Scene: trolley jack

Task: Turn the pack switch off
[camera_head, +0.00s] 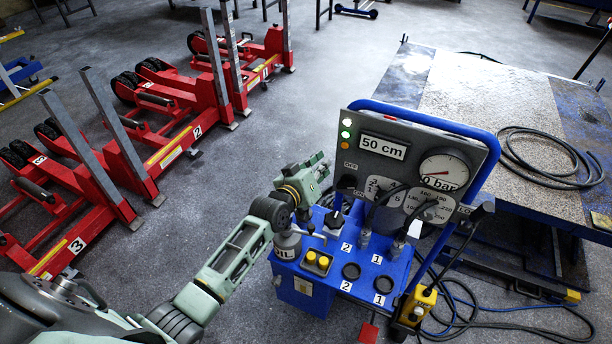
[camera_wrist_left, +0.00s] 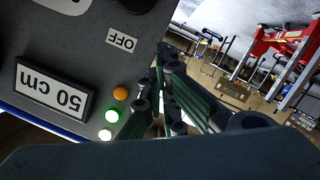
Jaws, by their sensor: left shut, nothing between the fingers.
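The grey control panel (camera_head: 385,150) stands upright on the blue pump unit (camera_head: 310,285). A dark round knob (camera_head: 347,182), which looks like the pack switch, sits at its lower left below a small label. In the left wrist view, the upside-down OFF label (camera_wrist_left: 122,40) is readable and the dark knob (camera_wrist_left: 142,4) is cut off by the top edge. My left gripper (camera_head: 318,170) is shut and empty, just left of the panel's edge and apart from the knob. It also shows shut in the left wrist view (camera_wrist_left: 166,58). My right gripper is out of view.
White, green and orange lights (camera_head: 346,135) are lit beside the 50 cm display (camera_head: 383,147). A pressure gauge (camera_head: 444,172) and cables crowd the panel's right. Red jacks (camera_head: 165,125) stand at left; a platform (camera_head: 480,90) is behind. Open floor lies between.

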